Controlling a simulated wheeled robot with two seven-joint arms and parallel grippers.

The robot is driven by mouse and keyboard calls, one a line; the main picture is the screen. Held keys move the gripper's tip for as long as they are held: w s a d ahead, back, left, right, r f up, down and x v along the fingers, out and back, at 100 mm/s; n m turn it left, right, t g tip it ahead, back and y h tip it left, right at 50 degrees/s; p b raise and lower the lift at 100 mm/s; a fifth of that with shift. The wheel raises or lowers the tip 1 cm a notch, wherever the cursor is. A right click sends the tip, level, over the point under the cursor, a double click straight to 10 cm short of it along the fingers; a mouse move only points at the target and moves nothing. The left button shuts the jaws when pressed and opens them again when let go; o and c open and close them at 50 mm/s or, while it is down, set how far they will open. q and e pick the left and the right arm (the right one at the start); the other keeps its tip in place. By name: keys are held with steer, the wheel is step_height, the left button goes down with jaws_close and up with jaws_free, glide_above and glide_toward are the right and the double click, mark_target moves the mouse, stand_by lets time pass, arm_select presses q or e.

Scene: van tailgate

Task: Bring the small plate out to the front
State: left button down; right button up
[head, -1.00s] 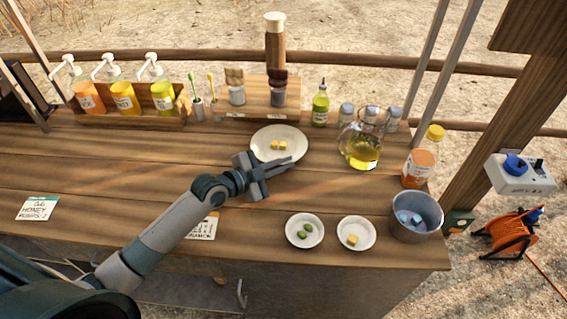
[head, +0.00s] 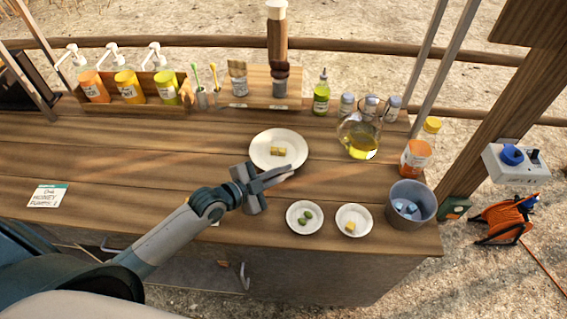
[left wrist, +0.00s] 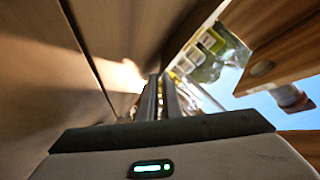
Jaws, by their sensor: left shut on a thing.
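The small plate (head: 263,160) is white and round, with a few small yellow pieces (head: 278,151) on it, in the middle of the wooden counter. My left gripper (head: 288,174) is shut on its near rim, at the right. I cannot tell whether the plate is clear of the counter. In the left wrist view the gripper's fingers (left wrist: 165,95) are close together; the plate is hard to make out there. My right gripper is not in view.
Two smaller white dishes stand at the front, one with green pieces (head: 293,222), one with a yellow cube (head: 361,217). A metal bucket (head: 425,205) is to their right. An oil jug (head: 360,145) and an orange-labelled bottle (head: 415,157) stand behind. The counter's left is mostly clear.

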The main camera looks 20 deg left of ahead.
mark_target(279, 218)
arm_select(q)
steer(key=shift+s+d+p, duration=0.3)
steer(key=shift+s+p, duration=0.15)
steer(key=shift+s, duration=0.6)
steer(key=shift+s+d+p, duration=0.35)
steer(key=shift+s+p, duration=0.15)
steer(key=shift+s, duration=0.55)
steer(key=shift+s+d+p, duration=0.3)
steer(key=shift+s+p, duration=0.15)
steer(key=shift+s, duration=0.6)
steer(key=shift+s+d+p, duration=0.25)
steer(key=shift+s+p, duration=0.1)
steer(key=shift+s, duration=0.5)
steer(key=shift+s+d+p, duration=0.2)
steer(key=shift+s+p, duration=0.1)
steer(key=shift+s, duration=0.55)
steer(key=shift+s+d+p, duration=0.25)
steer(key=shift+s+p, duration=0.1)
steer(key=shift+s, duration=0.5)
steer(key=c, duration=1.9)
jaws_free()
steer(key=shift+o, duration=0.2)
steer(key=shift+f, duration=0.1)
steer(key=shift+s, duration=0.1)
steer(key=shift+s, duration=0.1)
